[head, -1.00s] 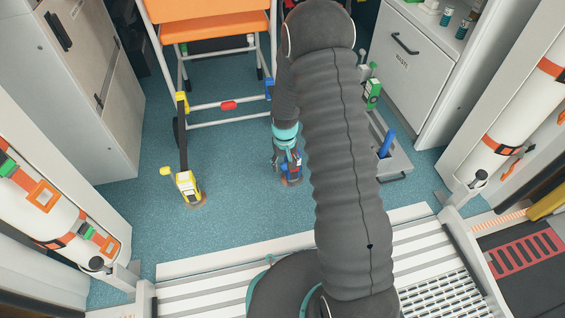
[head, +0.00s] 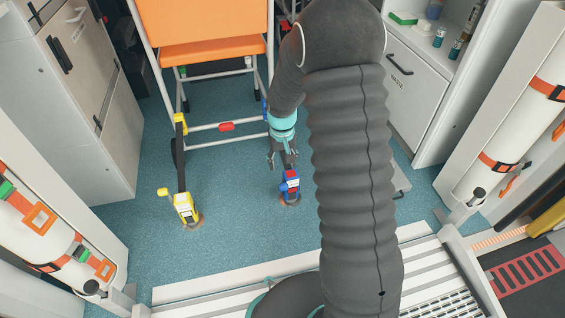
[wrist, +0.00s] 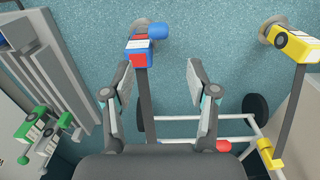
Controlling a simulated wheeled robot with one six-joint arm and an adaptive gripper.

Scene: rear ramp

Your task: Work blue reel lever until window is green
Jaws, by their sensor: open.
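The blue reel (head: 290,188) stands on the floor, with its strap running back toward the orange chair. In the wrist view the blue reel (wrist: 137,56) shows a white label, a red patch and a blue lever (wrist: 159,31) sticking out to the right. No green shows on it; whether the red patch is the window I cannot tell. My gripper (head: 283,158) is open and empty, just behind the reel in the head view. In the wrist view my gripper (wrist: 158,76) has its fingers spread on either side of the strap, with the reel beyond the tips, apart from them.
A yellow reel (head: 186,211) stands to the left. The orange chair (head: 212,52) with a white frame is behind. A green reel (wrist: 34,133) and a grey rail (wrist: 60,65) show at the wrist view's left. Teal floor between the reels is clear.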

